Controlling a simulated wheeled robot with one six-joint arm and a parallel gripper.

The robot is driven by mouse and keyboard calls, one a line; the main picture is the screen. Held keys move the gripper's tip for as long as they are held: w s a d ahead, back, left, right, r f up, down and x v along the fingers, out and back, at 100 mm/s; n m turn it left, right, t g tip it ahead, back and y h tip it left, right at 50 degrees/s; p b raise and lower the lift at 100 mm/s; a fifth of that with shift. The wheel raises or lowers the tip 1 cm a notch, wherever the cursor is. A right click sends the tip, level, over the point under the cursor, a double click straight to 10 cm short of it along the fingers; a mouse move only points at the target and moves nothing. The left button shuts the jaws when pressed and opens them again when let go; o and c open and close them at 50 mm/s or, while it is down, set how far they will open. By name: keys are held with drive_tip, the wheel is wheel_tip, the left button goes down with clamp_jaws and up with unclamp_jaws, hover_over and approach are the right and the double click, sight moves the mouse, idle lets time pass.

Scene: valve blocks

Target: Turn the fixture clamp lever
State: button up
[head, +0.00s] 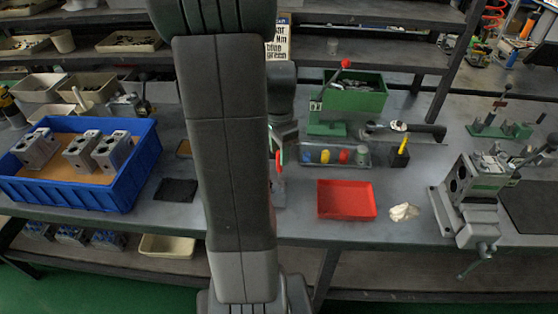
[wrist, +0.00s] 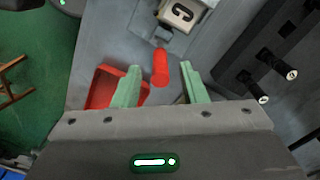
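My gripper shows its two pale green fingers in the wrist view (wrist: 160,86), spread apart. A red lever handle (wrist: 160,67) lies between and beyond the fingertips, with a gap to each finger. It rises near a grey fitting by a light block with a dark round opening (wrist: 178,12) at the top edge. In the head view a red upright piece (head: 278,162), apparently this handle, shows beside my arm, close to the gripper. My arm hides most of the fixture there, and contact cannot be seen.
A red tray (head: 346,199) lies right of the lever, partly behind a finger in the wrist view (wrist: 103,86). A clear bin of coloured parts (head: 336,155) stands behind it. A blue crate of blocks (head: 125,185) is left; a vise-like fixture (head: 476,202) is right.

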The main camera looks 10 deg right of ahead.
sight(279, 168)
drive_tip(key=shift+f, duration=2.05)
clamp_jaws()
